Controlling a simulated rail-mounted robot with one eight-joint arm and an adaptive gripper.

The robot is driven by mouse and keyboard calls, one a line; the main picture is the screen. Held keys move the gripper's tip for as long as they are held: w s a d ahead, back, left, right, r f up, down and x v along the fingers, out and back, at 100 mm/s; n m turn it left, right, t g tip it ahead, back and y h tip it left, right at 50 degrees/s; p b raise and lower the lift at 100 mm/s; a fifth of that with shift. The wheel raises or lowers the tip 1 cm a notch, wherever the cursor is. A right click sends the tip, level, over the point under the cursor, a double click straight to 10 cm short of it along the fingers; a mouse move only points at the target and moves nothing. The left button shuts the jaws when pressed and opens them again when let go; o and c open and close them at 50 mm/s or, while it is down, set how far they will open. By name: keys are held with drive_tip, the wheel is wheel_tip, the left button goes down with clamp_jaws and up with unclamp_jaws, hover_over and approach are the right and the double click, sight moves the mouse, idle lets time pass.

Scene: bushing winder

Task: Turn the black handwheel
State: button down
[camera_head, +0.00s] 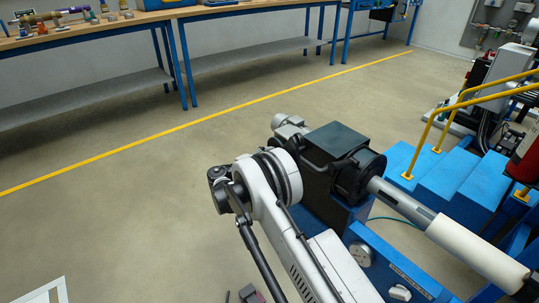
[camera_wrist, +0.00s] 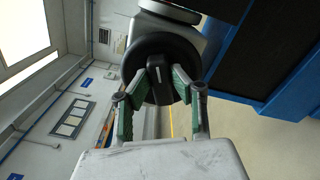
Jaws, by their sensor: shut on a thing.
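In the wrist view the black handwheel (camera_wrist: 160,45) fills the upper middle. It is a round dark disc with a raised black grip at its centre that carries a short pale mark. My gripper (camera_wrist: 160,78) has green-padded fingers on either side of this raised grip and is shut on it. The exact contact of the pads is hard to see. In the head view my white arm covers the near side of the winder, and I cannot make out the handwheel or my gripper there.
The winder's dark housing (camera_head: 334,146) stands beside my arm, with a shaft and white roller (camera_head: 476,255) reaching lower right. Blue steps (camera_head: 440,175) with yellow rails (camera_head: 470,100) are at the right. Workbenches (camera_head: 100,28) line the back. The floor between is clear.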

drive_tip(key=shift+s+f+m, duration=0.1)
drive_tip(key=shift+f+m, duration=0.1)
drive_tip(key=shift+m, duration=1.7)
drive_tip(key=c, duration=1.5)
unclamp_jaws()
drive_tip(key=v, duration=1.2)
